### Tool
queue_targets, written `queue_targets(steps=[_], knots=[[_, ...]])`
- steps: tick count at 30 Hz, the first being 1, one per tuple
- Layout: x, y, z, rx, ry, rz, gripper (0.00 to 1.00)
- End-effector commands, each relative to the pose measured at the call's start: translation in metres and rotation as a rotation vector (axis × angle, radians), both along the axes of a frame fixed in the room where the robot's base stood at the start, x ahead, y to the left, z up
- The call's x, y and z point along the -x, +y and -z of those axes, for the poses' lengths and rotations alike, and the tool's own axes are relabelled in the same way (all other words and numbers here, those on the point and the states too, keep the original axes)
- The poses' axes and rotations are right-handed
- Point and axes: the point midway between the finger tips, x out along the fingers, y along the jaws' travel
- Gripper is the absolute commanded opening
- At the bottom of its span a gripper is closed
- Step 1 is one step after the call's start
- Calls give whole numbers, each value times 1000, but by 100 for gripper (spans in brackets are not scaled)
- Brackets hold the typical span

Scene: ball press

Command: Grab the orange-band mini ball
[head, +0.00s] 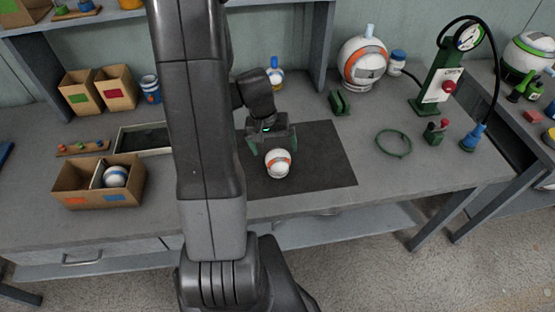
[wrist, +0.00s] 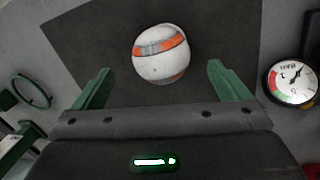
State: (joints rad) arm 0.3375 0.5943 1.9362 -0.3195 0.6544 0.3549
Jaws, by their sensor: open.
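The orange-band mini ball (head: 278,163) is white with an orange and grey band and rests on the dark mat (head: 325,158) on the workbench. In the wrist view the ball (wrist: 161,54) lies ahead of my gripper (wrist: 158,82), roughly centred between its two green fingers and a little beyond their tips. In the head view my gripper (head: 271,148) is just behind the ball. My gripper is open and empty, with a finger to each side and no visible contact with the ball.
A cardboard box (head: 70,181) with two compartments holds a blue-band ball (head: 116,176) at the left. A shallow tray (head: 143,139) lies behind it. A green ring (head: 393,143) and a gauge pump (head: 440,85) are to the right. The mat around the ball is clear.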

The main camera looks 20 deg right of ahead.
Motion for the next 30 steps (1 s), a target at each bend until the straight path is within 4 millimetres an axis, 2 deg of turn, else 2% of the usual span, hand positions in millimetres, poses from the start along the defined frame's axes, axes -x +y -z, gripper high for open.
queue_targets(steps=[3, 11, 21, 30], knots=[[1, -2, 12, -1, 2, -1, 95], [0, -5, 23, -1, 3, 0, 95], [-2, -12, 60, 0, 3, -1, 95], [-2, -14, 67, 0, 0, -1, 95]])
